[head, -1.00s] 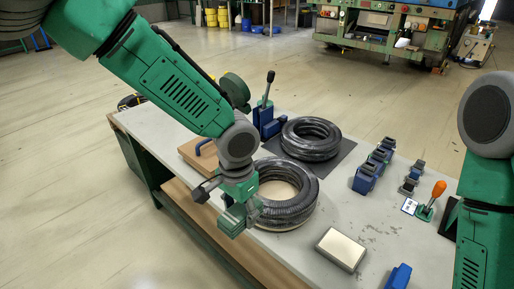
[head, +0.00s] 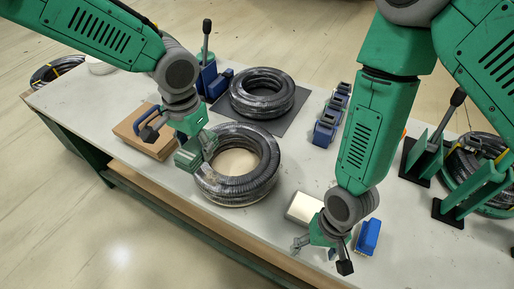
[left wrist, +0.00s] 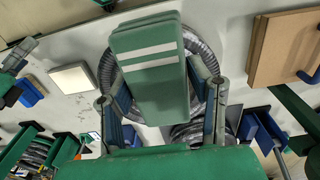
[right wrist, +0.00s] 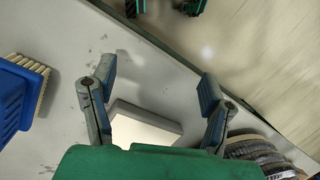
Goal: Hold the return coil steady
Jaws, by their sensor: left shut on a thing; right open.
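Two black wrapped hose coils lie on the grey table: a near coil (head: 265,172) and a far coil (head: 262,92) on a dark mat. I cannot tell which is the return coil by any label. My left gripper (head: 200,150) is shut on a green block (head: 186,160) with a pale stripe, at the near coil's left edge. In the left wrist view the block (left wrist: 150,75) is between the fingers and hides part of the coil (left wrist: 106,75); contact is unclear. My right gripper (head: 318,243) is open and empty near the front edge, beside a pale-topped box (head: 304,207).
A brown board (head: 145,135) with a blue handle lies left. A blue lever stand (head: 207,75) is behind it. Blue clamps (head: 326,125) stand in a row. A blue brush (head: 367,238) lies right of my right gripper. Green brackets (head: 450,170) and another hose coil (head: 480,160) are far right.

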